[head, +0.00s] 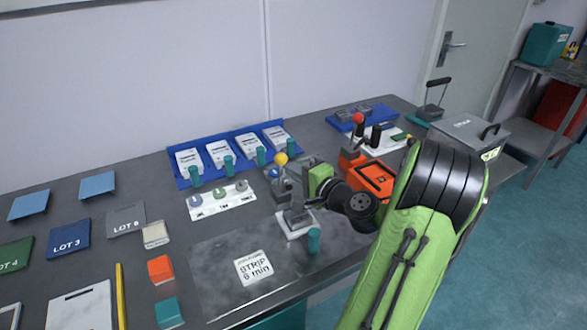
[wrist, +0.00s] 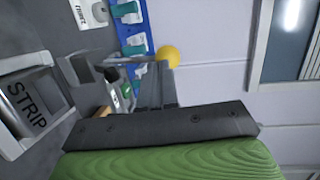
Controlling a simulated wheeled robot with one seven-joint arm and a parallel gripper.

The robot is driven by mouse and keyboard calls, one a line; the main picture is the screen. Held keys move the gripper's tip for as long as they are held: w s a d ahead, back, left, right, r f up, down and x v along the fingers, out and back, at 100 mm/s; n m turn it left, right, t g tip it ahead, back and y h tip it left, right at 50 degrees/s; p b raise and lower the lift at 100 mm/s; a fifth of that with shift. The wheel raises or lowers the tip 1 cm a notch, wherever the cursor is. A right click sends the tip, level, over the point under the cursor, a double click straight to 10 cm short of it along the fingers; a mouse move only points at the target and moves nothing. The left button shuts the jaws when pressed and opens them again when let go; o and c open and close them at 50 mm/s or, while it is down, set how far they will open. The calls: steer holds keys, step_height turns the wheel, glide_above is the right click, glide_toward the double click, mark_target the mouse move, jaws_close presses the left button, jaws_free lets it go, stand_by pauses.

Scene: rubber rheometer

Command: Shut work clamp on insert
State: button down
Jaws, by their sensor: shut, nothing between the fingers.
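A clamp with a yellow ball knob (head: 281,159) stands on the bench, its lever upright. The knob also shows in the wrist view (wrist: 167,57), at the tips of my fingers. My gripper (head: 292,182) is shut and empty beside the lever; whether it touches the knob or lever I cannot tell. A grey block on a pale base (head: 295,221) sits just in front of the clamp. The wrist view shows this block marked STRIP (wrist: 30,103) at the left. My gripper partly hides the clamp's lower part, and I cannot make out an insert in it.
A blue rack (head: 180,182) with white cards and teal-handled pieces stands behind. A white three-spot strip (head: 222,201) lies left of the clamp. An orange unit (head: 371,180) and a red-knobbed lever (head: 358,118) stand to the right. The dark mat (head: 215,262) in front is mostly clear.

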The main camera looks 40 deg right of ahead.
steer(key=shift+w+r, duration=0.1)
steer(key=shift+w, duration=0.2)
